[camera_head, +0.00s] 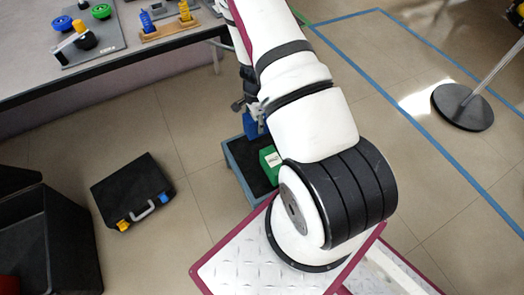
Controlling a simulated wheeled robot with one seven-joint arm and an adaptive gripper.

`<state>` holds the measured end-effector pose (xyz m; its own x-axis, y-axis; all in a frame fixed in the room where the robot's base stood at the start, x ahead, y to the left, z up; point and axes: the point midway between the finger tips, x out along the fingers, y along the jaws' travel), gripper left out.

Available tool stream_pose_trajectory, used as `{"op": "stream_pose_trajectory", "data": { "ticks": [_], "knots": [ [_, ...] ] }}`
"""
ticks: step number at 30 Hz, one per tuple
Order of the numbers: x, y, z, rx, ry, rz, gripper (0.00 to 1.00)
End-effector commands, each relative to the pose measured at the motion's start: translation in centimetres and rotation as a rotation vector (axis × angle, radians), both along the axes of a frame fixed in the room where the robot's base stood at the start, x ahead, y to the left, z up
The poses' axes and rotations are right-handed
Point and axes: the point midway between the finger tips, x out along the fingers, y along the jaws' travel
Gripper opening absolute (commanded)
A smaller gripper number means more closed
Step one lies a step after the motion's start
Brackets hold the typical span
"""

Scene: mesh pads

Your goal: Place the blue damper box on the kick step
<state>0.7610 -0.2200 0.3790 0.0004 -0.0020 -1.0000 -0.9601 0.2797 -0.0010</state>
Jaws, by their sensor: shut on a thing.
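The blue damper box (250,126) is small and hangs below my gripper (252,109), which is shut on it. My white arm covers part of the gripper and the right side of the box. The kick step (236,154) has a black top and a blue-grey frame, and stands on the floor. The box is at the far end of the step's top in the picture. I cannot tell whether it touches the top or is held above it. My arm hides the step's right part.
A green box (268,166) with a white label sits on the step, nearer than the blue box. A black case (130,188) lies on the floor to the left. A table (120,60) with parts stands at upper left. A round post base (462,108) stands at right.

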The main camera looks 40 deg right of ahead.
Motion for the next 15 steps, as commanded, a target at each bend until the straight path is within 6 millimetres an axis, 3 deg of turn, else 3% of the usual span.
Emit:
{"op": "stream_pose_trajectory", "data": {
  "ticks": [8, 15],
  "knots": [
    [-0.1, 0.0, -4.9, 0.002, 0.002, 0.0, 0.12],
    [0.0, 0.0, -7.1, 0.001, 0.0, 0.002, 0.12]
  ]
}}
